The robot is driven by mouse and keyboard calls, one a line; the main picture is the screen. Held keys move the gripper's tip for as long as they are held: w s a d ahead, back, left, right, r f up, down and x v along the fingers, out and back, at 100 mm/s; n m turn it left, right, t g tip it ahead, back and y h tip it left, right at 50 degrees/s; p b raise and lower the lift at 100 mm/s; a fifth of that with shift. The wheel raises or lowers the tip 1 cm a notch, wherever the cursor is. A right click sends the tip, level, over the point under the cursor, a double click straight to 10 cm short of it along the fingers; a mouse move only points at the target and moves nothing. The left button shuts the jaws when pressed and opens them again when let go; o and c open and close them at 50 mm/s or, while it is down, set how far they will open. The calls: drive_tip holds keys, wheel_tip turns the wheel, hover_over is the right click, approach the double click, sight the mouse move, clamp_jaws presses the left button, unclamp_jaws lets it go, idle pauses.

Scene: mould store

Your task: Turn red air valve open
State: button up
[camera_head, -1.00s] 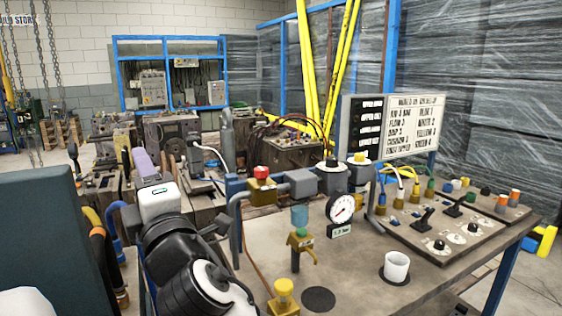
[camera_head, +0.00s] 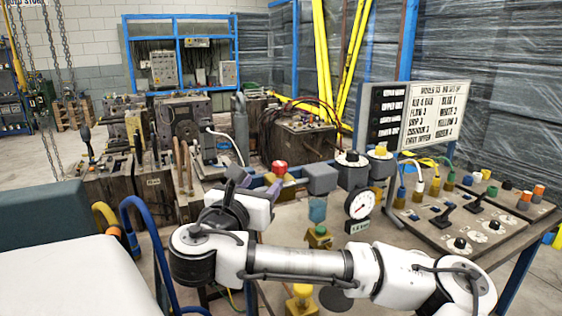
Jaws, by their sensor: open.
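The red air valve (camera_head: 280,167) is a small red knob on a brass-coloured body, set in the pipework at the back left of the bench. A grey block (camera_head: 320,179) sits just right of it. My gripper (camera_head: 254,183) is open and empty, just left of the valve and a little nearer to me. Its dark fingers point away from me. They appear apart from the red knob, but the exact gap in depth cannot be told. My gripper hides part of the valve body and the pipe on its left.
A pressure gauge (camera_head: 359,205), a blue filter bowl (camera_head: 317,210) and a yellow-topped knob (camera_head: 303,291) stand on the bench right of and below the valve. A lettered board (camera_head: 420,112) and a control panel (camera_head: 478,218) are farther right. Machine blocks stand behind.

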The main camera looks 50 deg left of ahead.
sight(277, 167)
drive_tip(key=p+x, duration=0.3)
drive_tip(key=x, duration=0.8)
drive_tip(key=shift+w+a+f, duration=0.1)
drive_tip(key=shift+w+a, duration=0.05)
drive_tip(key=shift+w, duration=0.15)
drive_tip(key=c, duration=0.9)
